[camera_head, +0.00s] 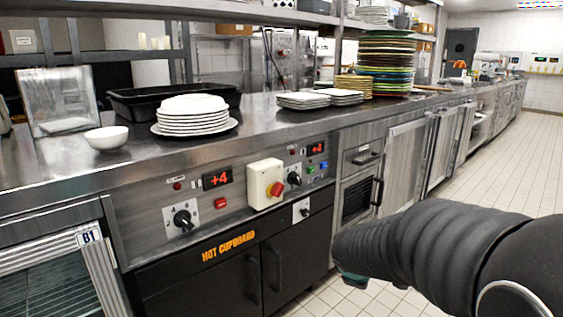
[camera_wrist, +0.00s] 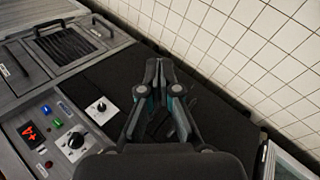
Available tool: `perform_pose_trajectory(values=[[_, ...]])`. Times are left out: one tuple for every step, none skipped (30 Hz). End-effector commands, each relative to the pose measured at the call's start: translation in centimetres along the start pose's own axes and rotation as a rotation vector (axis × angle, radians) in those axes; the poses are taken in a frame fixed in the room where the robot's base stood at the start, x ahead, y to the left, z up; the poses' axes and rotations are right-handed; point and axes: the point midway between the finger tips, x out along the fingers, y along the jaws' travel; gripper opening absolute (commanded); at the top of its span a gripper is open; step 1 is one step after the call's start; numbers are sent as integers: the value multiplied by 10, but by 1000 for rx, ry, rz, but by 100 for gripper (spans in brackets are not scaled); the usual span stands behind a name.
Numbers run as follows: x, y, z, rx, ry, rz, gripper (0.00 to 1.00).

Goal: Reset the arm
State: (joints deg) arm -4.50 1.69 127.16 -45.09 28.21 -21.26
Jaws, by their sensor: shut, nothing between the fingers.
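My gripper (camera_wrist: 158,78) shows in the wrist view with its two dark fingers together, shut and empty. It is over the floor side of the counter front, beside the hot cupboard's control panel. In the head view my dark arm reaches in from the lower right, and the gripper is mostly hidden behind it. The hot cupboard (camera_head: 228,281) has black doors below a steel panel. My arm is apart from the things on the counter.
The steel counter (camera_head: 262,121) holds a white bowl (camera_head: 106,138), a stack of white plates (camera_head: 193,116), a black tray (camera_head: 130,105) and tall coloured plates (camera_head: 386,65). Control knobs stick out of the front. The tiled floor (camera_head: 500,165) at right is clear.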

Motion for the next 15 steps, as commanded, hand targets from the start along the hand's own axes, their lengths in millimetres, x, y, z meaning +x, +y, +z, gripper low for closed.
perform_pose_trajectory(values=[[-17,-12,16,143,-24,-33,0],[-26,-22,24,226,-39,-57,0],[-38,-33,34,332,-57,-89,0],[-46,-42,40,406,-69,-112,0],[-55,-51,46,476,-79,-135,0],[-66,-63,53,565,-91,-166,0],[-75,-72,57,628,-97,-189,0],[-83,-81,61,686,-103,-211,0],[-94,-92,64,759,-107,-240,0],[-102,-101,67,809,-109,-261,0],[-110,-109,69,855,-108,-282,0],[-120,-118,71,911,-105,-307,0],[-128,-125,72,947,-99,-325,0],[-135,-131,74,980,-91,-341,0],[-144,-139,75,1017,-77,-360,0]])
